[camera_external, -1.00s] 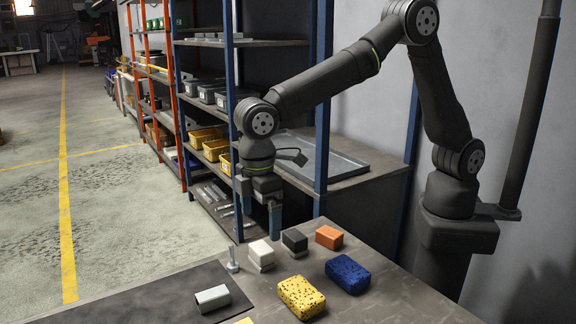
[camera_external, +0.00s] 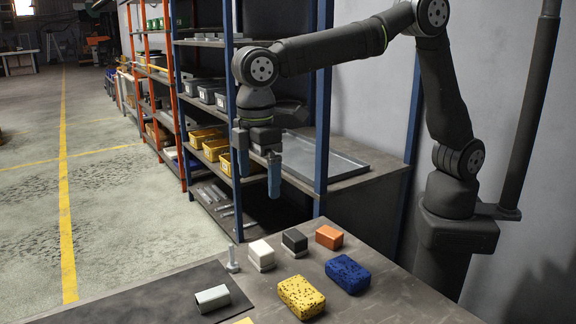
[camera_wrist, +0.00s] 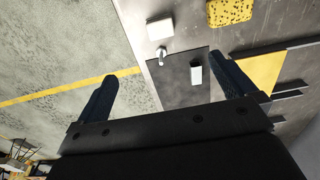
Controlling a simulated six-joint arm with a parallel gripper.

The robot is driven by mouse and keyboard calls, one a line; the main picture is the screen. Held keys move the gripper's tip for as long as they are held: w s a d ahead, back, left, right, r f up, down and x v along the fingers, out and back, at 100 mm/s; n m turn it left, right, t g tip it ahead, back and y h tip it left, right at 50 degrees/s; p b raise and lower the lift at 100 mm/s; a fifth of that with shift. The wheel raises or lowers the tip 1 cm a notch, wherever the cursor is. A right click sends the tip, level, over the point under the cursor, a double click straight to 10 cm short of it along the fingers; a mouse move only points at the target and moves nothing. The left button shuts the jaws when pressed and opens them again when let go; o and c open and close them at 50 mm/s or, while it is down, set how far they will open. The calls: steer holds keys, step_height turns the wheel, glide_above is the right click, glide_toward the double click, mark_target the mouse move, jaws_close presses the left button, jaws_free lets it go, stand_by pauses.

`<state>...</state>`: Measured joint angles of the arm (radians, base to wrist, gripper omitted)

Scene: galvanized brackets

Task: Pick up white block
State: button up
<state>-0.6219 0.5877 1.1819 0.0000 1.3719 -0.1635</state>
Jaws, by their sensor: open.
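The white block (camera_external: 261,251) stands near the table's far edge in the external view, on a small pale base. It also shows at the top of the wrist view (camera_wrist: 160,28). My gripper (camera_external: 257,187) is open and empty, up in the air above the far side of the table, with a clear gap to the block. In the wrist view its two dark blue fingers (camera_wrist: 168,70) are wide apart with nothing between them touching. A second pale block, greenish-white (camera_external: 212,298), lies on the dark mat; it shows in the wrist view too (camera_wrist: 195,74).
A grey bolt (camera_external: 233,259) stands just left of the white block. A black block (camera_external: 294,241) and an orange block (camera_external: 329,237) stand to its right. A yellow sponge (camera_external: 301,297) and a blue sponge (camera_external: 348,273) lie nearer. The dark mat (camera_external: 160,300) is mostly bare.

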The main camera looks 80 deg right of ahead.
mark_target(262, 247)
stand_by(0.3)
steer(key=c, duration=0.8)
step_height(262, 247, down, 18)
steer(key=m, duration=0.9)
steer(key=m+t+h, duration=0.1)
steer(key=m, duration=0.8)
steer(key=shift+f, duration=0.2)
